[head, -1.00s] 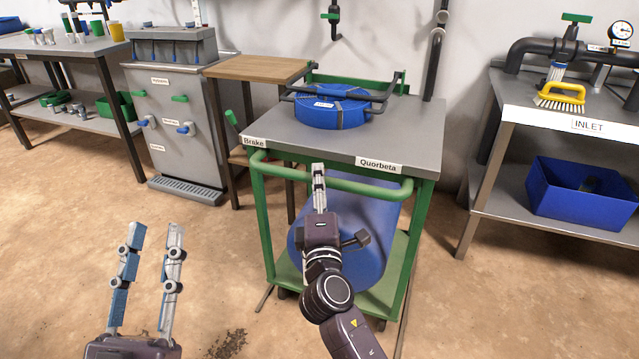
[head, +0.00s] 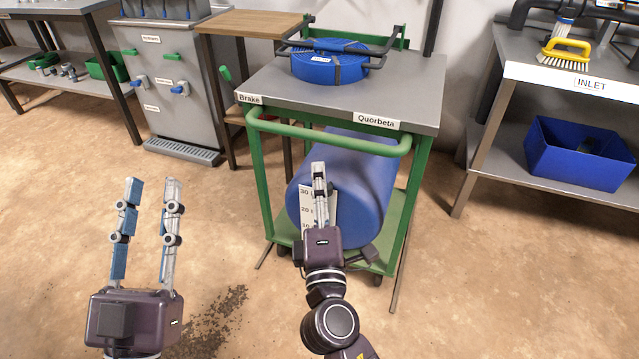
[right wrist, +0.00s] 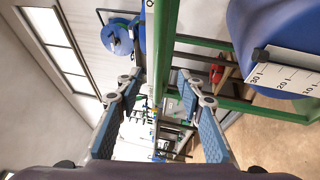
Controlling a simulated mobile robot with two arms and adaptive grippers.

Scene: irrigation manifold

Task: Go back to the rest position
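My left gripper (head: 153,184) is open and empty, its two fingers pointing up in the head view over the bare floor left of the green cart. My right gripper (head: 318,168) shows nearly side-on in the head view, in front of the cart's lower part and the blue tank. The cart (head: 435,95) has a grey top labelled Brake and Quorbeta and a green push handle (head: 330,137). I cannot tell how far the right fingers are from the cart.
The blue tank (head: 365,180) with a white scale lies in the cart; a blue round part (head: 325,68) sits on top. An INLET bench (head: 560,80) with a blue bin (head: 570,160) stands right. A grey cabinet (head: 180,100) stands back left.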

